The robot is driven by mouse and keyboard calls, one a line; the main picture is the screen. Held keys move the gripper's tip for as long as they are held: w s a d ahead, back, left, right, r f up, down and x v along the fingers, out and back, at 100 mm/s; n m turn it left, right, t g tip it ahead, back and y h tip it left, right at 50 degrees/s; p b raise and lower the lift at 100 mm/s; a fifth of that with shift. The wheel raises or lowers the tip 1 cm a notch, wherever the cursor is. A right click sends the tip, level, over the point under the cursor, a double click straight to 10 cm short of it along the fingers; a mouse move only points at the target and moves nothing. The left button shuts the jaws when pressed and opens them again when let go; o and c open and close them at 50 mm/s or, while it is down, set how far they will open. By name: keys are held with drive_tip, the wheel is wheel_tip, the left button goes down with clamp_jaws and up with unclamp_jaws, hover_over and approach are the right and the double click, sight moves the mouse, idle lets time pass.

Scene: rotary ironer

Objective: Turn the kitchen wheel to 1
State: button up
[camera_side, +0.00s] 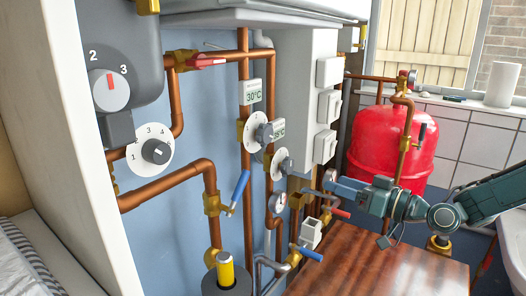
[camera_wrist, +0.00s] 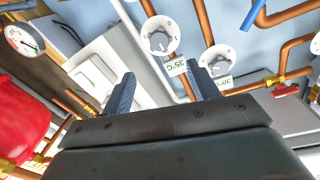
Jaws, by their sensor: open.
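Two white dials with grey knobs sit on the copper pipes: one (camera_side: 254,131) is further left and higher, the other (camera_side: 281,163) is lower and nearer my gripper. Both show in the wrist view, one near a 35°C tag (camera_wrist: 160,38), one near a 30°C tag (camera_wrist: 217,60). A white dial with a black knob (camera_side: 154,151) and numbers is further left. No kitchen label is readable, so I cannot tell which one is the kitchen wheel. My gripper (camera_wrist: 162,88) is open and empty, its fingers apart from the dials. It points left in the side view (camera_side: 328,182).
A grey unit with a red-pointer knob (camera_side: 110,88) is at upper left. Blue-handled valves (camera_side: 240,187) and pipes crowd the wall. A red tank (camera_side: 380,150) stands behind my arm. White switch boxes (camera_side: 327,105) are on the grey column. A wooden top (camera_side: 380,270) lies below.

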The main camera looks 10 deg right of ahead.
sight(290, 167)
drive_tip(key=shift+w+a, duration=0.1)
drive_tip(key=shift+a, duration=0.05)
drive_tip(key=shift+x, duration=6.7)
drive_tip(key=shift+c, duration=0.4)
drive_tip(key=c, duration=0.9)
